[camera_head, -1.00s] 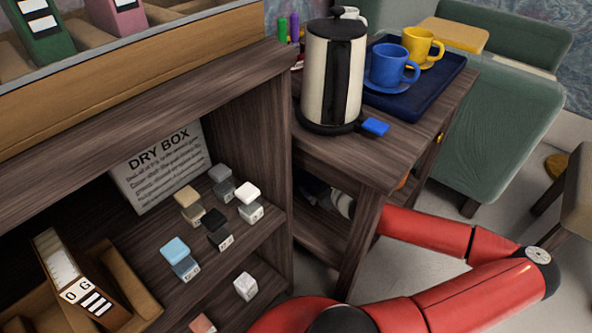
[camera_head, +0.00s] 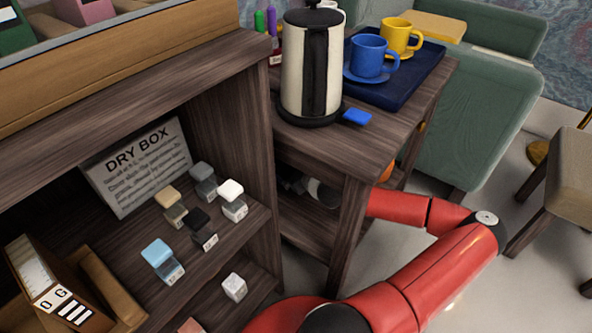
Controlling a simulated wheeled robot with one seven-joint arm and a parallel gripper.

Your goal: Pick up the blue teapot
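No blue teapot can be made out. My red arm reaches behind the front leg of the dark wooden side table (camera_head: 350,150) into the space under its top. My gripper (camera_head: 292,182) is in that shaded space, small and dark, partly hidden by the table; its fingers cannot be read. An orange thing (camera_head: 386,172) shows in part under the table's right side; I cannot tell what it is. On the table top stand a cream and black kettle (camera_head: 294,75) with a blue tab and a blue cup (camera_head: 369,58) on a blue saucer.
A dark blue tray (camera_head: 405,88) holds the blue cup and a yellow cup (camera_head: 402,36). Left is a bookcase (camera_head: 230,120) with small cubes, a "DRY BOX" sign (camera_head: 138,168) and a binder (camera_head: 60,300). A green chair (camera_head: 470,120) and a stool (camera_head: 560,175) stand right.

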